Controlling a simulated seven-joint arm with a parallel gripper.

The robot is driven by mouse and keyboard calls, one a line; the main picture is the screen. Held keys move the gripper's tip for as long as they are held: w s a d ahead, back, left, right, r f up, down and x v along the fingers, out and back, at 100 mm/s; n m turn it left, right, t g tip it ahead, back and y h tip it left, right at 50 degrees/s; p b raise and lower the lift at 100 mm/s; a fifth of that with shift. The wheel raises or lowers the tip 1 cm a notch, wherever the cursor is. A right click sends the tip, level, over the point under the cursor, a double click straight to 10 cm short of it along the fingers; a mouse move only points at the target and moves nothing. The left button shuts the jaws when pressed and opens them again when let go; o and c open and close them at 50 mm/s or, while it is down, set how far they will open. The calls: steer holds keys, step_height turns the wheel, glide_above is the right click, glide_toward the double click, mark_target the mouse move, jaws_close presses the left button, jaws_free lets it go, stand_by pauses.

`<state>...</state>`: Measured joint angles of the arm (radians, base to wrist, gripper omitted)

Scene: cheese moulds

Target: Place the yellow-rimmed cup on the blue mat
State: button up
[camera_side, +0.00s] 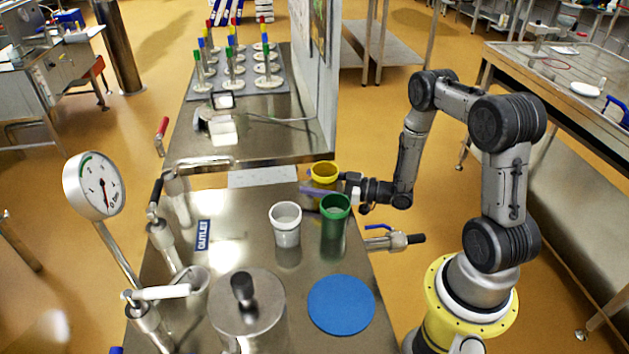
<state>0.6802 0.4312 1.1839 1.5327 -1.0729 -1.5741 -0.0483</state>
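The yellow-rimmed cup (325,168) is at the far right of the steel table, behind a green cup (335,203). My gripper (318,191) reaches in from the right at this cup. One purple finger crosses the cup's near side; the other finger is hidden behind it. I cannot tell whether the fingers press on the cup. Its lower part is hidden by the finger and the green cup, so I cannot tell if it touches the table. The round blue mat (341,305) lies flat and empty at the near right of the table.
A white cup (285,224) stands left of the green one. A steel lidded pot (248,312) with a black knob is left of the mat. A gauge (93,186) and valves line the left edge. A valve handle (398,240) juts out at the right.

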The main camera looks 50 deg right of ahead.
steer(key=o, duration=0.4)
steer(key=shift+c, duration=0.2)
steer(key=shift+s, duration=0.1)
steer(key=shift+v, duration=3.7)
